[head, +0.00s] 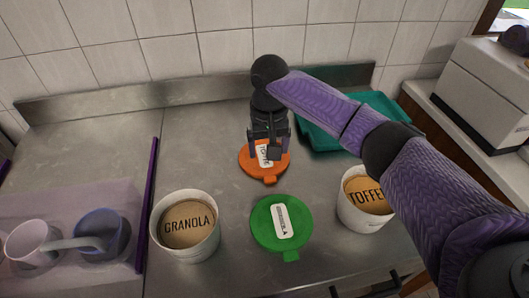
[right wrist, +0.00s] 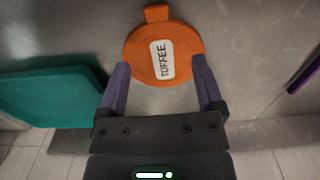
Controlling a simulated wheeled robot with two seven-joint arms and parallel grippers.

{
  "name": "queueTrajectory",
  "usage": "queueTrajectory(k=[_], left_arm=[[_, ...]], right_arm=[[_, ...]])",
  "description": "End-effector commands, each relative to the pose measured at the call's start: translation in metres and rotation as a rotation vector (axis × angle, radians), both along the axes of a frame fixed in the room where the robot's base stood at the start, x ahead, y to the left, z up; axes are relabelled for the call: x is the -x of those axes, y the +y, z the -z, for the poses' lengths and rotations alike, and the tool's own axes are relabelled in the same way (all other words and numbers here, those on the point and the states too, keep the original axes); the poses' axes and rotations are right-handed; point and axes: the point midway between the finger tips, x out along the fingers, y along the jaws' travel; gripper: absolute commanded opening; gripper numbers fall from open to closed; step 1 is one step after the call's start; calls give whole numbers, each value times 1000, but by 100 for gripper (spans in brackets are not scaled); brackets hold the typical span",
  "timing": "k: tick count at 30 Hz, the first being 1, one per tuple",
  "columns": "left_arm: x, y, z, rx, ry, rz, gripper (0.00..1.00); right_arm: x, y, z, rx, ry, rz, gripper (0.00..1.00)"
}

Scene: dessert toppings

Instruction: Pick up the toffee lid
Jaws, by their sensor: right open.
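The orange toffee lid (head: 270,173) lies flat on the steel counter in the head view, its white label partly hidden by my right gripper (head: 268,146). In the right wrist view the lid (right wrist: 137,52) shows its TOFFEE label and a tab at the top. My right gripper (right wrist: 160,75) is open, its two purple fingers on either side of the lid's near part. I cannot tell whether they touch it. The toffee tub (head: 358,214) stands uncovered at the right, partly behind my right arm. My left gripper is not in view.
A green lid (head: 265,229) lies in front of the orange lid, with the granola tub (head: 186,245) to its left. A teal tray (head: 318,138) is behind right. A purple bar (head: 147,200) and two cups (head: 100,229) are at the left.

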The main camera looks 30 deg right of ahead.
Motion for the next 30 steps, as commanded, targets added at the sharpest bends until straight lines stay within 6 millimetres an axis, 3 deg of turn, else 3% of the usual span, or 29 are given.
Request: queueTrajectory(k=[1,11,17,30], left_arm=[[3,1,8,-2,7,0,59],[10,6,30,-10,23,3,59],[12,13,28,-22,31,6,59],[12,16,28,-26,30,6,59]], right_arm=[[1,0,15,1,3,1,85],[14,1,72,1,3,0,85],[14,1,72,1,-1,0,85],[14,1,72,1,-1,0,0]])
